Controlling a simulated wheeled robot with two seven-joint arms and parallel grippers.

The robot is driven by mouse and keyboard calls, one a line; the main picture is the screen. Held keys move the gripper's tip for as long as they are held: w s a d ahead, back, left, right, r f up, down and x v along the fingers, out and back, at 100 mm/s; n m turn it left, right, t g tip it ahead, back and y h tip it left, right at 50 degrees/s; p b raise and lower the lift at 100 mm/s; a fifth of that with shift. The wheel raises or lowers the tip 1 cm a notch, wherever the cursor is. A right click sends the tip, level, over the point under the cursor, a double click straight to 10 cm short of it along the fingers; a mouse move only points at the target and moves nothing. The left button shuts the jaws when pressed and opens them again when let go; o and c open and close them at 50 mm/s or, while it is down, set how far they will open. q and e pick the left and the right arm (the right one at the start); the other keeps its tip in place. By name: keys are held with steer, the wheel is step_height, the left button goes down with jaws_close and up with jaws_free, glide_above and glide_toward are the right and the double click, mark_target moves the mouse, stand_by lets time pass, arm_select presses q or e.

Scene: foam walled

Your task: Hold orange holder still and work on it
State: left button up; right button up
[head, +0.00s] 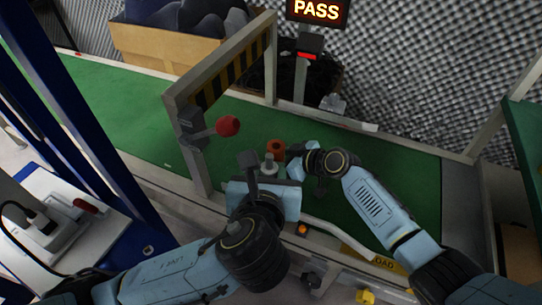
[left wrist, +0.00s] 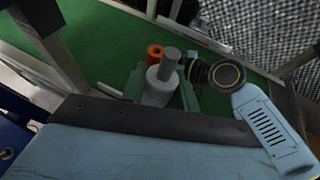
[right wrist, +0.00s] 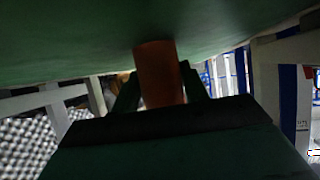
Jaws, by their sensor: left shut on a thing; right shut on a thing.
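The orange holder (head: 276,148) is a short tube with a dark hole in its top, upright over the green belt. It also shows in the left wrist view (left wrist: 153,50) and in the right wrist view (right wrist: 158,70). My right gripper (head: 289,151) is shut on it from the right; its green fingers flank it in the right wrist view. My left gripper (head: 266,176) is shut on a grey stepped peg (left wrist: 160,86), wide below and narrow above. The peg (head: 269,164) is upright just in front of the holder. I cannot tell whether they touch.
The green conveyor belt (head: 130,115) runs beneath a frame with a striped panel (head: 235,68). A lit PASS sign (head: 317,10) and a cardboard box (head: 165,48) stand behind. The belt's left stretch is clear.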

steer(key=shift+f, duration=0.1)
steer(key=o, duration=0.8)
steer(key=shift+o, duration=0.2)
steer(key=v, duration=1.2)
steer(key=shift+s, duration=0.1)
